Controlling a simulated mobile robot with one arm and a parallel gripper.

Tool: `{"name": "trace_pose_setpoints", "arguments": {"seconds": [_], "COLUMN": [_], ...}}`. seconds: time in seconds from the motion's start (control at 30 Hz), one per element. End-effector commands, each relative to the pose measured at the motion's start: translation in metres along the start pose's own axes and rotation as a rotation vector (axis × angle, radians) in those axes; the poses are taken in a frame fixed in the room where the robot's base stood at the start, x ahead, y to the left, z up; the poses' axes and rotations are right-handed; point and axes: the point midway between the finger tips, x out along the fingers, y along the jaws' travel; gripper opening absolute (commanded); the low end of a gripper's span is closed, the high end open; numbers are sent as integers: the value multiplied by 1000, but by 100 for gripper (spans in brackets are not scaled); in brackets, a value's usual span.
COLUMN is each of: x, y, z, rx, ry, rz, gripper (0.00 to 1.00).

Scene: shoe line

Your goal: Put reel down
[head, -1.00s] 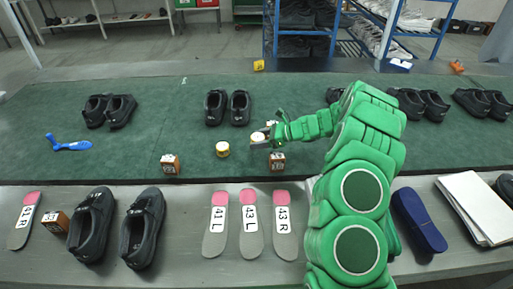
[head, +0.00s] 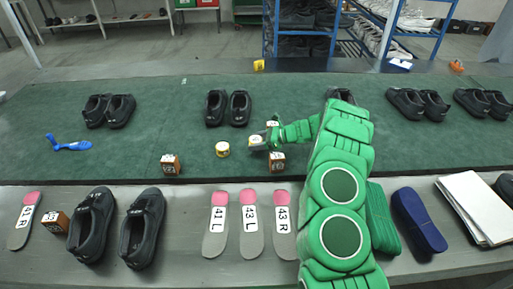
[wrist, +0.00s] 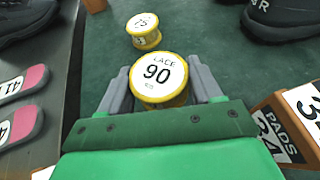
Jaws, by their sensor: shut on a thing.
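My gripper (head: 266,139) is shut on a yellow-rimmed reel with a white top (head: 256,141). In the wrist view the held reel (wrist: 158,77) reads "LACE 90" and sits upright between the two grey fingers of my gripper (wrist: 160,88). It is low over the green mat (head: 190,130); I cannot tell whether it touches it. A second yellow reel (head: 222,149) stands on the mat to its left, apart from it; in the wrist view this reel (wrist: 143,30) is just beyond the held one. Another small white-topped item (head: 272,124) is partly hidden behind my gripper.
A brown pads box (head: 277,162) stands close in front of my gripper, and another box (head: 170,164) farther left. Black shoes (head: 228,107) stand behind. Insoles (head: 249,225) lie on the grey front table. The mat left of the second reel is fairly clear.

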Motion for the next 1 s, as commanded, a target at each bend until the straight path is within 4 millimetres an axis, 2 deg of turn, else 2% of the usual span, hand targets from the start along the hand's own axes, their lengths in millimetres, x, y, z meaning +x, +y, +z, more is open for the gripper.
{"name": "trace_pose_setpoints", "arguments": {"seconds": [0.3, 0.73, 0.77, 0.8, 1.0], "x": [13, 14, 14, 14, 14], "y": [-1, -1, -1, -1, -1], "z": [-29, -33, -33, -33, -33], "rx": [2, 1, 1, 1, 1], "ry": [2, 1, 1, 1, 1], "rz": [2, 1, 1, 1, 1], "gripper": [34, 34, 67, 73, 75]}}
